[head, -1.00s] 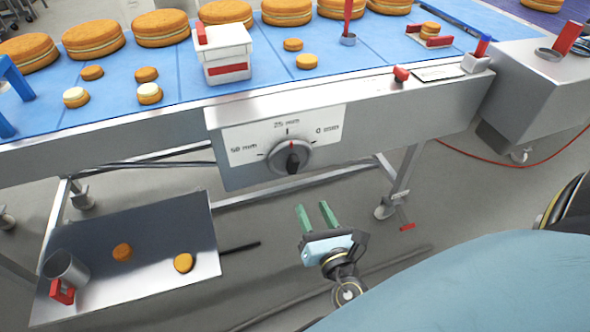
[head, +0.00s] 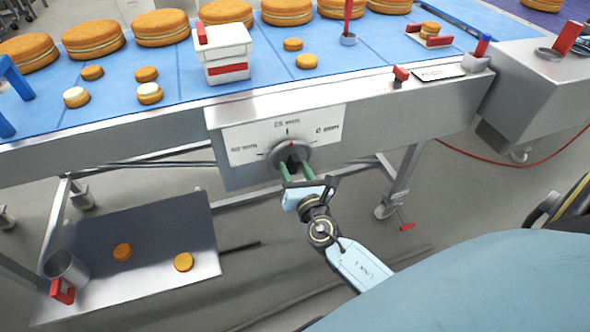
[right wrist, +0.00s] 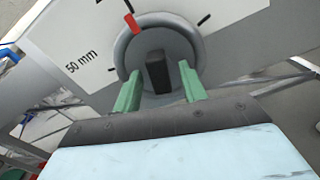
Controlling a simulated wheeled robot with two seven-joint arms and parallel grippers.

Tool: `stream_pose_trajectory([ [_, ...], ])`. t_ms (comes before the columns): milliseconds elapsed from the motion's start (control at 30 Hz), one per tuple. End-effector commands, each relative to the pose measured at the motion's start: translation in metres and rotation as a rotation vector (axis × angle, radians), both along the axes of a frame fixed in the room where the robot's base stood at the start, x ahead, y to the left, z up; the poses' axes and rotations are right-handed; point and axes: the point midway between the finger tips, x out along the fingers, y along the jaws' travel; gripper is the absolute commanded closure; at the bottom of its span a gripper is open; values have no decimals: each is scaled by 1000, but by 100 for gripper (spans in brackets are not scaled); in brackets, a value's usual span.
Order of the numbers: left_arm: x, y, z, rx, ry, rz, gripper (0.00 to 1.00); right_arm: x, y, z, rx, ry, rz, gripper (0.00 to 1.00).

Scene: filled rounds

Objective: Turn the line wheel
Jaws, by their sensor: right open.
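The line wheel (head: 289,153) is a round grey dial with a dark raised grip bar. It sits on a white scale plate (head: 245,142) on the front of the conveyor. Its red mark points up, near the middle tick. My right gripper (head: 297,168) is open just in front of the wheel. In the right wrist view, its green fingers (right wrist: 158,88) stand on both sides of the dark grip bar (right wrist: 157,72), with a gap on each side. The red mark (right wrist: 132,24) shows on the wheel's rim there. My left gripper is not in view.
The blue belt (head: 200,87) above carries large and small round cakes and a white box (head: 223,55). A metal tray (head: 195,225) with a mug (head: 66,268) and two small rounds is at lower left. A conveyor leg (head: 402,180) stands right of my gripper.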

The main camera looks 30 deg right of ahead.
Motion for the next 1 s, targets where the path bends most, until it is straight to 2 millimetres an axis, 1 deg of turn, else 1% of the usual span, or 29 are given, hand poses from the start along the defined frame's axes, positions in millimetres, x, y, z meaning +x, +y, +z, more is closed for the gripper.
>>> stream_pose_trajectory([
  [100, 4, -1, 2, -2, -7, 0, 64, 2, 0, 0, 0, 1, -1, 58],
  [267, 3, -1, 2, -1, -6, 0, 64, 1, 0, 0, 0, 1, -1, 58],
  [600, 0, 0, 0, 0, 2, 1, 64, 1, 0, 0, 0, 0, -1, 100],
  [900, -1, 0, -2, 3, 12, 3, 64, 1, 0, -1, 32, -8, 0, 100],
  [933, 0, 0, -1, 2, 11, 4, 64, 1, 0, -1, 42, -11, 0, 100],
  [1000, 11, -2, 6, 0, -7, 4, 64, 1, 0, -1, 72, -18, 0, 100],
])
